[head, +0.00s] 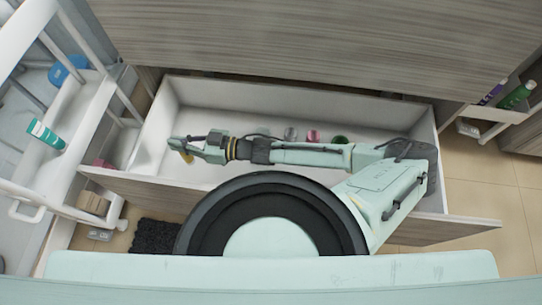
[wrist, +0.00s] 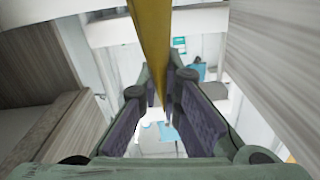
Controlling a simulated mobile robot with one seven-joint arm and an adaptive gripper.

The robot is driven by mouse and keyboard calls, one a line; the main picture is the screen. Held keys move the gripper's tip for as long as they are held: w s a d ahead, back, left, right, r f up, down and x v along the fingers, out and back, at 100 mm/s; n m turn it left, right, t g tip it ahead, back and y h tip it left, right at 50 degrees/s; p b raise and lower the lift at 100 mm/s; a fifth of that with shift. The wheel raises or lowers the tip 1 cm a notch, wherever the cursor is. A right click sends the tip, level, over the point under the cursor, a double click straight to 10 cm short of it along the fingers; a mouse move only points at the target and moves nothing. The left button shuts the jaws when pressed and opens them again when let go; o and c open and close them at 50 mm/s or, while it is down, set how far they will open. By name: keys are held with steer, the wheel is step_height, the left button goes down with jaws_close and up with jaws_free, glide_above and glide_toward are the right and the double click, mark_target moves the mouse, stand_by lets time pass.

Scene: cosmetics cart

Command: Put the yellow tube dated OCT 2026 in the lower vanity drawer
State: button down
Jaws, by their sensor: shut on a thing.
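My gripper (head: 180,146) is at the left part of the open vanity drawer (head: 375,117) in the head view. It is shut on a yellow tube (wrist: 150,35), which runs up between the fingers in the wrist view. In the head view a small yellow part of the tube (head: 187,158) shows below the fingers. No date can be read on it. The tube appears over the drawer's left inside; its exact height above the drawer floor cannot be told. The drawer's white floor is bare around the gripper.
A grey item (head: 290,133), a pink item (head: 313,136) and a green item (head: 338,140) are in the drawer's back middle. A white cart (head: 85,120) with a teal tube (head: 46,134) stands left. Green and purple tubes sit at the far right. The wooden vanity front (head: 320,40) rises behind the drawer.

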mark_target(194, 159)
steer(key=shift+f+b, duration=1.8)
steer(key=shift+f, duration=3.35)
steer(key=shift+f, duration=0.15)
steer(key=c, duration=1.8)
jaws_free()
steer(key=shift+r, duration=0.3)
steer(key=d, duration=0.4)
steer(key=s+d+p, duration=0.1)
steer(key=d, duration=0.3)
steer(key=d+p, duration=0.1)
steer(key=d, duration=0.3)
steer(key=shift+s+f, duration=0.1)
steer(key=shift+s, duration=0.1)
